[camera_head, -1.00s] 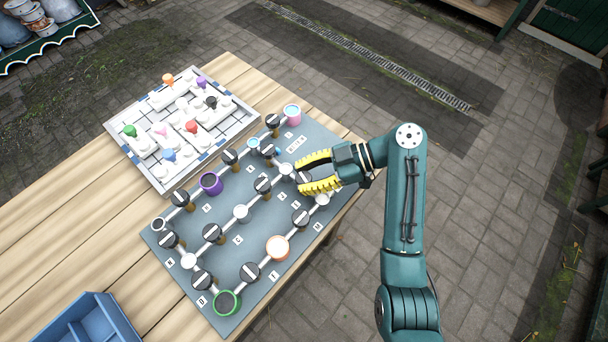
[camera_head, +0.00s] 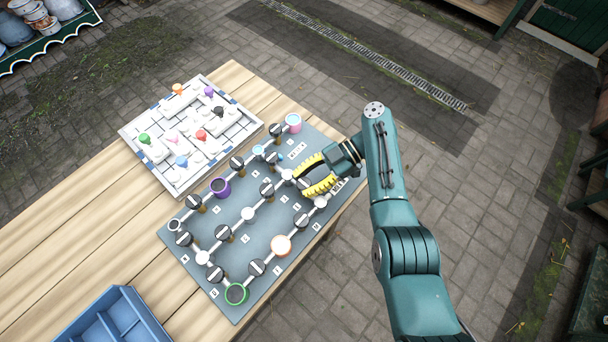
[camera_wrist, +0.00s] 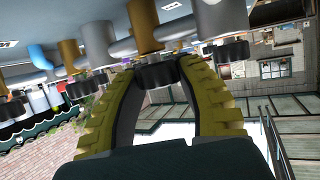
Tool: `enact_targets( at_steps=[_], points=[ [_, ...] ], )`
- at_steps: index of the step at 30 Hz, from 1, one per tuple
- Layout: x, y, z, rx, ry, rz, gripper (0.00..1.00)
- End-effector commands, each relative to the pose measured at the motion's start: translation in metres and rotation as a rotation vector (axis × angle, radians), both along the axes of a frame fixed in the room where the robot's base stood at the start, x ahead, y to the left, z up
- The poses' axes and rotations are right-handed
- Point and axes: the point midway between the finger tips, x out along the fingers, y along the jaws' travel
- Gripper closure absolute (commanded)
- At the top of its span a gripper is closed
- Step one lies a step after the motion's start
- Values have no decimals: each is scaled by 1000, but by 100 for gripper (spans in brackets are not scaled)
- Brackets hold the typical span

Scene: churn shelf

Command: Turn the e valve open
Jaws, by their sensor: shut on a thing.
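A grey valve board (camera_head: 283,256) lies on the wooden table, with pale pipes, coloured cups and several black-topped valve knobs. My gripper (camera_head: 303,182) is at the board's right side, its yellow fingers around one black knob. In the wrist view this dark knob (camera_wrist: 158,73) sits between the two fingertips of my gripper (camera_wrist: 157,66), below a brown stem. The fingers largely hide the knob in the head view. The small letter tags are too small to read surely, so I cannot confirm that this is the e valve.
A white-and-blue board with coloured pegs (camera_head: 187,178) lies behind the valve board. A blue divided bin (camera_head: 115,318) stands at the front left. Other black knobs (camera_head: 302,221) stand close to my gripper. Paving right of the table is clear.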

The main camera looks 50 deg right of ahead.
Motion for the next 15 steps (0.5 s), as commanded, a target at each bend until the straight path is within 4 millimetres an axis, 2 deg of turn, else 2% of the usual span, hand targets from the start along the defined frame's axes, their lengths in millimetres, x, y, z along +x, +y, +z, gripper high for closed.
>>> enact_targets(
  at_steps=[11, 12, 15],
  points=[
    [-1, 1, -4, 2, 8, -2, 99],
    [-1, 1, -4, 2, 8, -2, 55],
    [0, 1, -4, 2, 6, -1, 36]
  ],
)
